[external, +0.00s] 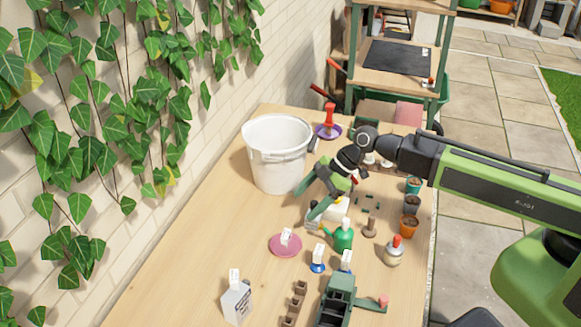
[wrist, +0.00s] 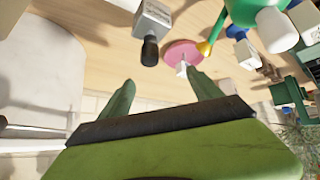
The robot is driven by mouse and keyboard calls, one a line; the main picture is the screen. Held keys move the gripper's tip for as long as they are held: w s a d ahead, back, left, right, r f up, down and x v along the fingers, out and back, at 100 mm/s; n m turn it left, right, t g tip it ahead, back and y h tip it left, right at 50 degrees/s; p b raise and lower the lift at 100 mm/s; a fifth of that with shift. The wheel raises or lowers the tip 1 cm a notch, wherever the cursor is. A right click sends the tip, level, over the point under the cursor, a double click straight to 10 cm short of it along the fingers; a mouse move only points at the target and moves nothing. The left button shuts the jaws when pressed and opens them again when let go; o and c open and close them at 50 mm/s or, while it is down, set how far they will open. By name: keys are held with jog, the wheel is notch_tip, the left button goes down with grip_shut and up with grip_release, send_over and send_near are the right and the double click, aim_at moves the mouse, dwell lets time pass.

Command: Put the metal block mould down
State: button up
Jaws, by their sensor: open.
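The metal block mould is a small grey block with a black knob handle. In the wrist view the mould (wrist: 153,17) lies beyond my fingertips at the top, its handle pointing towards me. In the external view the mould (external: 312,218) shows small and partly hidden just below my gripper, on the wooden table (external: 190,275). My gripper (external: 309,197) is open, with its two green fingers spread apart. In the wrist view nothing is between the fingers of my gripper (wrist: 161,86), and they look clear of the mould.
A white bucket (external: 277,160) stands left of my gripper. A green watering can (external: 343,238) and a pink disc (external: 282,249) are near the mould. Several small pots, bottles and a white jug (external: 236,303) crowd the table. The left table edge is mostly clear.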

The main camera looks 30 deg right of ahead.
aim_at(314, 205)
jog(key=d+m, duration=0.1)
jog(key=w+d+m+y, duration=0.1)
jog(key=shift+d+r, duration=0.15)
jog(key=shift+d, duration=0.15)
notch_tip(314, 205, down, 4)
jog(key=b, duration=0.4)
notch_tip(314, 205, down, 4)
jog(key=b, duration=0.4)
jog(key=x, duration=0.1)
jog(key=b+x, duration=0.1)
jog(key=shift+a, duration=0.4)
jog(key=shift+r, duration=0.2)
grip_shut()
jog(key=shift+r, duration=0.1)
notch_tip(314, 205, up, 10)
jog(key=p, duration=1)
